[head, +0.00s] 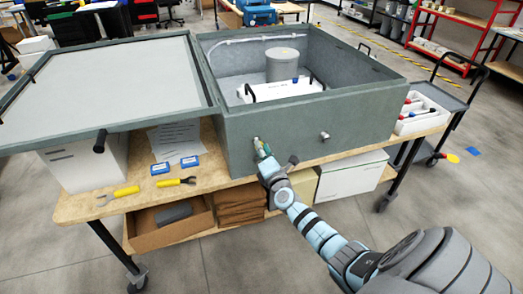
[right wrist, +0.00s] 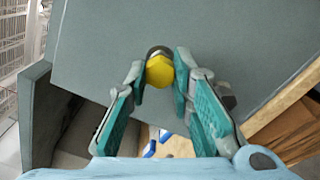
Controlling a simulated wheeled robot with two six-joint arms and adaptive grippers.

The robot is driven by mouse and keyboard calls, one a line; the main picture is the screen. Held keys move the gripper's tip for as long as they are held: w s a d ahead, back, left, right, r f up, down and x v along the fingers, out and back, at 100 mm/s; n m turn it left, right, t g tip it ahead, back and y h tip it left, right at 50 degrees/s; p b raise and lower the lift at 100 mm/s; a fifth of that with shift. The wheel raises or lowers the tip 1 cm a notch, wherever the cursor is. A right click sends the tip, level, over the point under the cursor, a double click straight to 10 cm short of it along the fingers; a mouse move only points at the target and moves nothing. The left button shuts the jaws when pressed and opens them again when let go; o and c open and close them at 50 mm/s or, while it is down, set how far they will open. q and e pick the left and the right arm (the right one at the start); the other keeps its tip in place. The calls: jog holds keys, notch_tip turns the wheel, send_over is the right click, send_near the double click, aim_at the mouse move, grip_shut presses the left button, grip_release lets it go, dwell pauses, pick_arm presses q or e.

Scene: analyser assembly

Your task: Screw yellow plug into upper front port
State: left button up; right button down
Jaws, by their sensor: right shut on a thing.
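A grey-green analyser housing (head: 290,130) stands open-topped on the wooden workbench. My right gripper (head: 262,148) is at the left part of its front wall. In the right wrist view, the yellow plug (right wrist: 159,72) is between the fingertips of that gripper, which is shut on it. A round metal port (right wrist: 158,50) shows just behind the plug, at the front wall. How far the plug sits in the port is hidden. Another metal fitting (head: 325,135) sticks out of the front wall further right. My left gripper is not in view.
The large open lid (head: 120,80) extends left of the housing. Yellow-handled tools (head: 120,193) and two small blue boxes (head: 160,168) lie on the bench's left part. A white tray (head: 407,127) with red-capped items is at the right end. The floor in front is clear.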

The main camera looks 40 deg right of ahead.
jog(key=shift+w+d, duration=0.15)
jog(key=shift+w, duration=0.2)
jog(key=c, duration=2.1)
grip_release()
grip_shut()
jog(key=m+b, duration=1.2)
jog(key=m, duration=1.2)
jog(key=shift+f, duration=0.15)
jog(key=o, duration=0.6)
grip_release()
jog(key=shift+c, duration=0.2)
